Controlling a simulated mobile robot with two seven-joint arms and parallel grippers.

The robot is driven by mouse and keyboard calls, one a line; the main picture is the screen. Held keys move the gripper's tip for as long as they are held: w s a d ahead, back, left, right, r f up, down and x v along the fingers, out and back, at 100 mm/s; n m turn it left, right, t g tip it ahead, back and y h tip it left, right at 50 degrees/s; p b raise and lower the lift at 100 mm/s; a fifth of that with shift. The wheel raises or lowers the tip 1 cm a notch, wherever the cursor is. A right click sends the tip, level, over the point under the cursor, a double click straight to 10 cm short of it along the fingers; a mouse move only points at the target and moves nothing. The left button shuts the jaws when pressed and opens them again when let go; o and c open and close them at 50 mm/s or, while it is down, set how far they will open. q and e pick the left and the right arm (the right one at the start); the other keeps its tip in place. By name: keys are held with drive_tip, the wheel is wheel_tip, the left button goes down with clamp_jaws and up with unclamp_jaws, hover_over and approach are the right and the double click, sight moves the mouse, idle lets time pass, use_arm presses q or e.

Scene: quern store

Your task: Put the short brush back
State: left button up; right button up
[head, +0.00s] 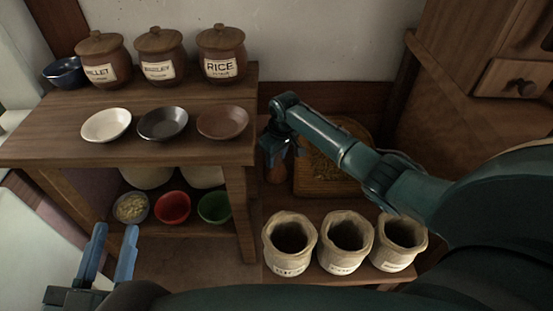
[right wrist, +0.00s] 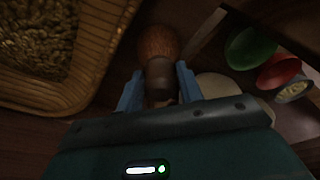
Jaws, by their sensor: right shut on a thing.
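The short brush (right wrist: 158,45) is between the fingers of my right gripper (right wrist: 158,84) in the right wrist view. It has a rounded reddish-brown end and a darker band nearer the fingers. In the head view my right gripper (head: 279,151) is shut on it beside the shelf's right end, and a small brown part of the brush (head: 277,174) shows below the fingers. The rest is hidden by the gripper. My left gripper (head: 115,229) is open and empty at the lower left, in front of the shelf.
A wicker tray of grain (head: 325,168) lies just right of my right gripper. Three cloth sacks (head: 345,262) stand in front of it. The wooden shelf (head: 190,148) bears jars and three dishes on top, with small bowls (head: 172,208) below. A wooden cabinet (head: 480,115) stands right.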

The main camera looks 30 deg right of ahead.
sight(280, 164)
drive_tip(key=shift+f, duration=0.1)
drive_tip(key=o, duration=1)
drive_tip(key=r+p, duration=0.1)
drive_tip(key=r, duration=0.1)
drive_tip(key=r+p, duration=0.1)
drive_tip(key=r, duration=0.1)
drive_tip(key=shift+s+d+r, duration=0.1)
drive_tip(key=shift+s+r, duration=0.05)
drive_tip(key=shift+s, duration=0.05)
use_arm(q)
drive_tip(key=p, duration=0.2)
drive_tip(key=a+m+y+p, duration=0.1)
drive_tip(key=shift+s+p, duration=0.25)
drive_tip(key=shift+p, duration=0.15)
use_arm(e)
drive_tip(key=r, duration=0.2)
drive_tip(key=s+r, duration=0.1)
drive_tip(key=r, duration=0.4)
drive_tip(key=shift+s+d+r, duration=0.15)
drive_tip(key=shift+d+r, duration=0.05)
drive_tip(key=shift+r, duration=0.2)
use_arm(q)
drive_tip(key=shift+g, duration=0.3)
